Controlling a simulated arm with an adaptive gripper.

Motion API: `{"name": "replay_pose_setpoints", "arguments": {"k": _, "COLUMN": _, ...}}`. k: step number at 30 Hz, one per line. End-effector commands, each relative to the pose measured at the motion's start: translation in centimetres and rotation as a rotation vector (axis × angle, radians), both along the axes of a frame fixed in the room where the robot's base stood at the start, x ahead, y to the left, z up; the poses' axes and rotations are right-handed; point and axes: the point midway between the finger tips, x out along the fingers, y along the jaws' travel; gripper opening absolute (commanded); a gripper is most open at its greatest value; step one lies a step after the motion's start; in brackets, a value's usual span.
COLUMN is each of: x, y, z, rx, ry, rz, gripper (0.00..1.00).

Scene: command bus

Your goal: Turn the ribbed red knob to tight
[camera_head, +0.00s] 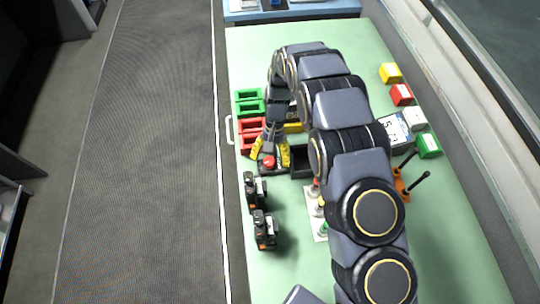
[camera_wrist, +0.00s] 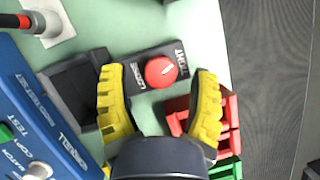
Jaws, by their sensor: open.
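The red knob (camera_head: 268,161) sits on a black plate (camera_head: 272,172) near the left edge of the green table. In the wrist view the knob (camera_wrist: 157,76) is a round red cap with a small white mark toward its upper right. The plate (camera_wrist: 143,53) has "LOOSE" lettering left of the knob and "TIGHT" to its right. The ribs are not clear. My gripper (camera_head: 271,152) is open, its yellow fingers on either side of the knob. In the wrist view both fingers of my gripper (camera_wrist: 158,80) appear apart from it, with gaps; their height above the plate is unclear.
A black open bin (camera_wrist: 75,88) and a blue tester (camera_wrist: 40,120) lie left of the knob; red (camera_wrist: 232,112) and green (camera_wrist: 226,170) bins lie right. Two black devices (camera_head: 250,190) (camera_head: 265,232) stand near the table's left edge. Orange-based levers (camera_head: 401,184) stand right of my arm.

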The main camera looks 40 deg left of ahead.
Motion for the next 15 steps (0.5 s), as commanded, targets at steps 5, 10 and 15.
{"name": "replay_pose_setpoints", "arguments": {"k": 5, "x": -0.02, "y": 0.03, "z": -0.05, "rx": 0.002, "ry": 0.000, "rz": 0.001, "gripper": 0.60}}
{"name": "replay_pose_setpoints", "arguments": {"k": 10, "x": -0.01, "y": 0.04, "z": -0.04, "rx": 0.002, "ry": -0.002, "rz": 0.000, "gripper": 0.10}}
{"name": "replay_pose_setpoints", "arguments": {"k": 15, "x": -0.02, "y": 0.04, "z": -0.05, "rx": 0.001, "ry": -0.002, "rz": 0.001, "gripper": 0.00}}
